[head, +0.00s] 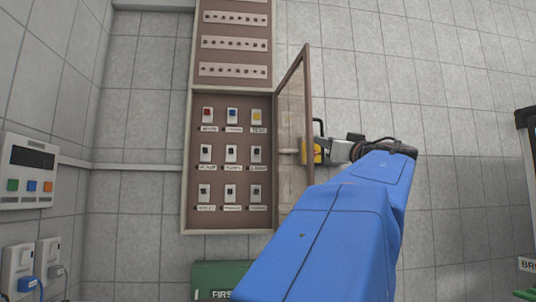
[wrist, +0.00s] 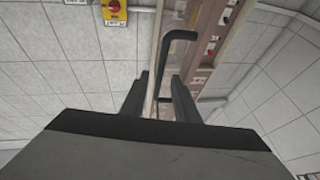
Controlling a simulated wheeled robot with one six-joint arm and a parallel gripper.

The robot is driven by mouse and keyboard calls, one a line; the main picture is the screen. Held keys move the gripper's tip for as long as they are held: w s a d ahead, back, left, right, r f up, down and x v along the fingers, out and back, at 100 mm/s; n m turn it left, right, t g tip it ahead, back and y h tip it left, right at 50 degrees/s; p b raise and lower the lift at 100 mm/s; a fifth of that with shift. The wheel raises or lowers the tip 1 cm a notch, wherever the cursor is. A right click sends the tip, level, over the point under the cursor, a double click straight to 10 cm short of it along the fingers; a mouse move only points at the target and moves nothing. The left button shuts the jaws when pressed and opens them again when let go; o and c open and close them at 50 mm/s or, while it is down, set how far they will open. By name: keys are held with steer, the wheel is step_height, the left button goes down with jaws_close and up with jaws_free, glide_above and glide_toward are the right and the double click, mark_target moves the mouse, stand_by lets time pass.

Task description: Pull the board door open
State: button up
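The board door (head: 293,130), a brown frame with a see-through pane, stands swung out at the right side of the board (head: 230,215), seen nearly edge-on. Its dark bar handle (head: 318,127) sticks out near the free edge. In the wrist view the bent black handle (wrist: 172,45) and the door's pale edge (wrist: 155,60) run down between my fingers. My gripper (wrist: 158,88) has its fingers apart, with room visible beside the handle; contact lower down is hidden. In the head view my gripper (head: 330,150) is small, beside the door's outer side.
A yellow switch with a red knob (wrist: 114,12) is on the wall beside the door. The open board shows rows of labelled switches (head: 231,153). A green first-aid box (head: 220,280) sits below. A control panel (head: 28,170) hangs on the left wall.

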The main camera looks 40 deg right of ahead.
steer(key=v, duration=1.6)
steer(key=shift+a, duration=0.1)
stand_by(0.5)
steer(key=shift+w, duration=0.1)
